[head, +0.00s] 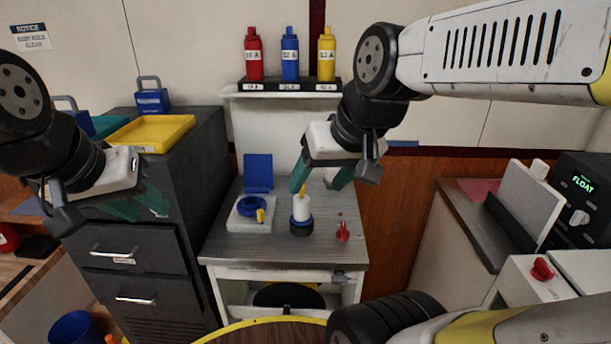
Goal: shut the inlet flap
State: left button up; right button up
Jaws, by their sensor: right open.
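A blue square flap (258,172) stands upright, raised open, at the back of a white inlet block (240,222) on the grey cabinet top. A blue ring (251,206) sits on the block, with a small yellow piece (260,216) at its front right. My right gripper (318,182) is open and empty, to the right of the flap and above a white cylinder. A gap separates its teal fingers. My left gripper (139,207) is in front of the dark drawer cabinet, well left of the inlet. Its teal fingers look apart, with nothing between them.
A white cylinder with a yellow tip (301,206) stands in a dark blue base beside the inlet block. A red knob (343,233) is to its right. Red, blue and yellow bottles stand on a shelf (289,88) above. A yellow tray (152,134) lies on the drawer cabinet (190,190).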

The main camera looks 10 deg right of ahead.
aim_at(258, 168)
jog(key=z, duration=0.5)
jog(key=i+l+z, duration=0.5)
